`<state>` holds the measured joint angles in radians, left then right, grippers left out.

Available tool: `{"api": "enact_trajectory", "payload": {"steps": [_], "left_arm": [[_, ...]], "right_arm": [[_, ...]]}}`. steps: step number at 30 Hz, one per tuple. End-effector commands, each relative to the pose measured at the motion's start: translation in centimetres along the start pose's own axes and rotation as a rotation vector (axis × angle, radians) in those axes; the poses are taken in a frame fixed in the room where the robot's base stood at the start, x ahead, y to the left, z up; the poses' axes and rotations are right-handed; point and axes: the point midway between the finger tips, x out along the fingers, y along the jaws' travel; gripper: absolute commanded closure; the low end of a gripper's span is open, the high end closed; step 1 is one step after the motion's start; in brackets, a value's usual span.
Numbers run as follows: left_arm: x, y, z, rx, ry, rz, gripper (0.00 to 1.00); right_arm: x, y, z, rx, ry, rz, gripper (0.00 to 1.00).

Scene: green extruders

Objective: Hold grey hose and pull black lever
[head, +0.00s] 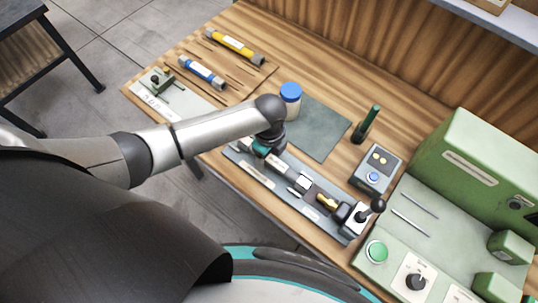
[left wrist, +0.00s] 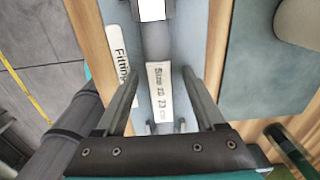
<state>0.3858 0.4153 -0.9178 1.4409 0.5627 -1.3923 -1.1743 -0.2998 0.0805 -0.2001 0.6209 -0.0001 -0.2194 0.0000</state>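My left gripper (left wrist: 160,76) is open, its two fingers apart with a white label strip marked "Size" showing between them. In the head view the left gripper (head: 270,150) is over the left end of a long grey fixture (head: 250,175) near the table's front. A grey piece (left wrist: 156,42), probably the grey hose, lies just beyond the fingertips, below a white block (left wrist: 151,9); no contact shows. In the head view the white block (head: 303,183) sits mid-fixture, with a brass fitting (head: 327,202) to its right. The black lever (head: 378,205) with a ball knob stands at the fixture's right end. My right gripper is not in view.
Blue (head: 202,73) and yellow (head: 234,46) tubes lie at back left.

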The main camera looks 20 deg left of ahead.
Motion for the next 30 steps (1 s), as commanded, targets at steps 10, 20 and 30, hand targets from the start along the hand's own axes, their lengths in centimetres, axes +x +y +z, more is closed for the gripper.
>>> {"api": "enact_trajectory", "payload": {"steps": [10, 20, 30], "left_arm": [[-0.02, 0.00, -0.01, 0.000, 0.000, 0.000, 0.68], [-0.03, 0.00, 0.00, -0.001, 0.000, 0.000, 1.00], [-0.03, 0.00, 0.01, -0.001, 0.000, 0.000, 1.00]], "right_arm": [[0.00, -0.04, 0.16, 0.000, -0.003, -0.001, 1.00], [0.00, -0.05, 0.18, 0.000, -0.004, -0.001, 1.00], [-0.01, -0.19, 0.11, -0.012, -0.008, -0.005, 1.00]]}}
